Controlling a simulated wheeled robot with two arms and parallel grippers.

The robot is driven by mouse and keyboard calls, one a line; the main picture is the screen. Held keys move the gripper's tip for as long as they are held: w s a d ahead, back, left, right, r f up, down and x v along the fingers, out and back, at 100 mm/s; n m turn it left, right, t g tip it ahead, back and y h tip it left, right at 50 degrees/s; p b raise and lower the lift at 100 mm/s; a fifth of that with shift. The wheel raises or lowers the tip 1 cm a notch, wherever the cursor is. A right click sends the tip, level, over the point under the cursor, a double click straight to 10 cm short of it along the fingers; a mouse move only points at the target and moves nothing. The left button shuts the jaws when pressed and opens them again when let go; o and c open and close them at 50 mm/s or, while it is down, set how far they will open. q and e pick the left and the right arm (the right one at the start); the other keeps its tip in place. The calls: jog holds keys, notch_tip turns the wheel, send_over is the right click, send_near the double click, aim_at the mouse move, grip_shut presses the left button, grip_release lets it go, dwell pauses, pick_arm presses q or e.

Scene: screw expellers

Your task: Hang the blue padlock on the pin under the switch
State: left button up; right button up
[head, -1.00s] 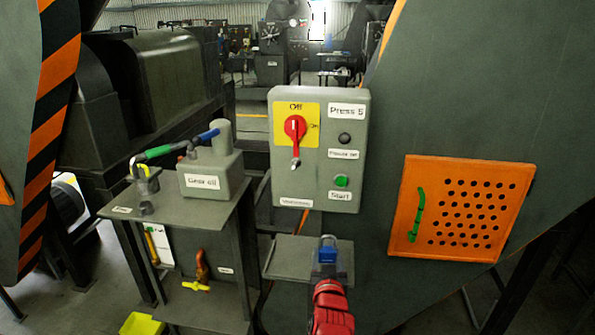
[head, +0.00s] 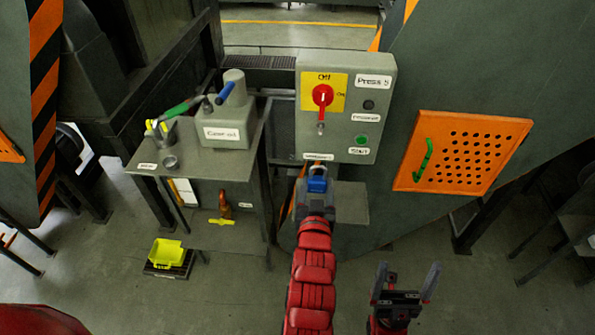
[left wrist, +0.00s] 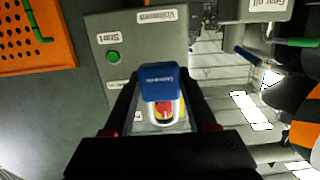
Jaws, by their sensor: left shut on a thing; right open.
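The grey switch box (head: 345,145) carries a red rotary switch (head: 322,96) on a yellow plate, turned to Off. The metal pin (head: 320,128) sticks out just under the switch. My left gripper (head: 316,194) is shut on the blue padlock (head: 317,184), below the box's lower edge in the head view. In the left wrist view the padlock (left wrist: 159,84) sits between the fingers, and the red switch (left wrist: 164,108) shows through its shackle. The padlock is apart from the pin in the head view. My right gripper (head: 405,283) is open and empty at the lower right.
A small grey shelf (head: 350,205) stands under the box, close to my left gripper. To the left is a table with a gear oil unit (head: 222,130) and levers. An orange perforated door (head: 465,152) is to the right. A yellow bin (head: 168,252) stands on the floor.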

pick_arm(q)
jog(key=shift+r, duration=0.2)
jog(key=shift+w+a, duration=0.1)
jog(key=shift+w, duration=0.4)
jog(key=w+b, duration=0.1)
jog(key=w, duration=0.6)
jog(key=shift+w, duration=0.4)
jog(key=shift+w+f, duration=0.1)
jog(key=shift+w, duration=0.05)
jog(key=shift+w+b, duration=0.35)
jog(key=shift+b, duration=0.25)
jog(key=shift+w+b, duration=0.6)
jog(key=shift+w, duration=0.05)
jog(key=shift+w+b, duration=0.3)
jog(key=shift+w, duration=0.05)
jog(key=shift+w+b, duration=0.35)
jog(key=shift+w, duration=0.15)
